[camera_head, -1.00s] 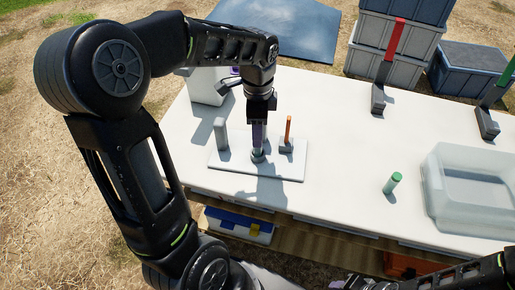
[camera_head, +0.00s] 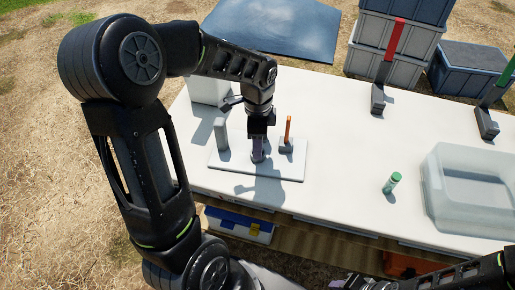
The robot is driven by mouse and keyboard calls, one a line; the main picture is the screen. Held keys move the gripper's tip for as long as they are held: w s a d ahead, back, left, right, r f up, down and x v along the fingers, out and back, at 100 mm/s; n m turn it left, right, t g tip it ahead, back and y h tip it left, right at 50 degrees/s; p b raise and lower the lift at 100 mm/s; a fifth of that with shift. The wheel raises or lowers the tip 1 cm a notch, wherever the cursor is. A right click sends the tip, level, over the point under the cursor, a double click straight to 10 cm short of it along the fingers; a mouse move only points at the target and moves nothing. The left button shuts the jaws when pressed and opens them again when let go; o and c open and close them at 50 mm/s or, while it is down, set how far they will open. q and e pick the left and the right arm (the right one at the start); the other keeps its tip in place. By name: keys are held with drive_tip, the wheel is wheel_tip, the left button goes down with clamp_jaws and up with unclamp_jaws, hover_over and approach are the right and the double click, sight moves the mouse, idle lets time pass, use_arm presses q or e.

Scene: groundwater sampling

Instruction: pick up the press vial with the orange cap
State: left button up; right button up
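I cannot make out a vial with an orange cap. An upright orange piece (camera_head: 288,130) stands on a small grey block on the white board (camera_head: 230,168). A green-capped vial (camera_head: 392,182) stands on the table to the right. Part of my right arm shows at bottom right; its gripper is out of view.
A grey upright block (camera_head: 221,133) stands on the board's left. A clear bin (camera_head: 470,190) sits on the white table (camera_head: 340,130) at right. Red (camera_head: 395,40) and green (camera_head: 505,80) uprights on grey bases stand farther back. The table's middle is clear.

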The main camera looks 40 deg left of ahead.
use_arm(q)
drive_tip(key=shift+c, duration=0.4)
clamp_jaws()
wheel_tip(320, 180, up, 10)
drive_tip(key=shift+r, duration=0.1)
idle(0.6)
idle(0.5)
